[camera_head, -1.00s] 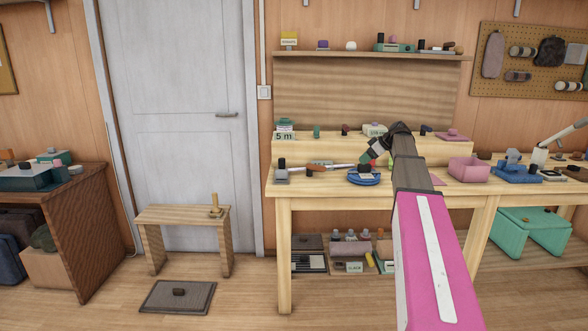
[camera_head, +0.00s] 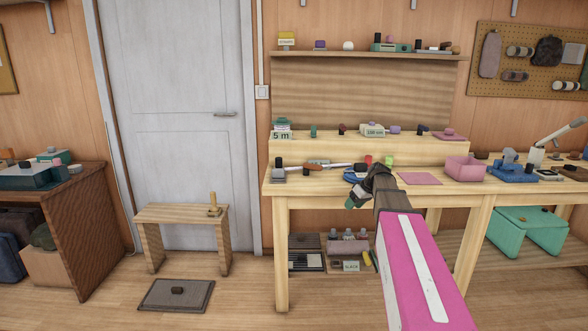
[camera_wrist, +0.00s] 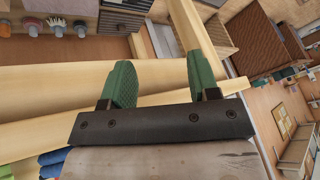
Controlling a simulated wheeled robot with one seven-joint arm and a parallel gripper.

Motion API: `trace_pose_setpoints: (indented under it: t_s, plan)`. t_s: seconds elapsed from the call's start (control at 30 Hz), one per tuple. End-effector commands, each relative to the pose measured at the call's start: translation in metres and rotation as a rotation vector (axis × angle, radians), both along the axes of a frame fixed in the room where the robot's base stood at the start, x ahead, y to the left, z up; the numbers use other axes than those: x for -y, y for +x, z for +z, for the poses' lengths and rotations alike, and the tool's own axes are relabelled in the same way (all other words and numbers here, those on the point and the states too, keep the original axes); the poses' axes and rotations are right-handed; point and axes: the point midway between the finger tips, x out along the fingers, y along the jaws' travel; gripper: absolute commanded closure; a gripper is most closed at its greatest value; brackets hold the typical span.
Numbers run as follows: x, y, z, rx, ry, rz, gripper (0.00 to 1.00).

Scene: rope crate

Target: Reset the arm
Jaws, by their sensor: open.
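My arm reaches forward in the head view, and my gripper (camera_head: 356,196) is at the front edge of the workbench (camera_head: 300,188), tilted downward. In the wrist view my gripper (camera_wrist: 160,82) shows its two green fingers well apart with nothing between them. The bench's pale front edge and leg lie behind the fingers in that view. A blue round thing (camera_head: 352,177) on the bench is partly hidden behind my gripper.
A pink bin (camera_head: 464,169) and a pink mat (camera_head: 419,179) are on the bench to the right. A long-handled tool (camera_head: 325,166) lies to the left. Below are bins on a low shelf.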

Motion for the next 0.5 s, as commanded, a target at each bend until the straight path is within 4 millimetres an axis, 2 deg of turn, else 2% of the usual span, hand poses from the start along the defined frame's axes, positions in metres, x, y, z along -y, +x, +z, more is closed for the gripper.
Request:
trace_pose_setpoints:
  t_s: [0.03,0.2,0.4,0.5]
  plan:
    - [-0.011,-0.028,-0.024,-0.047,-0.02,-0.041,0.45]
    - [-0.033,-0.095,-0.089,-0.185,-0.108,-0.209,0.45]
    - [-0.05,-0.177,-0.148,-0.301,-0.227,-0.402,0.45]
    - [-0.054,-0.214,-0.169,-0.337,-0.283,-0.487,0.45]
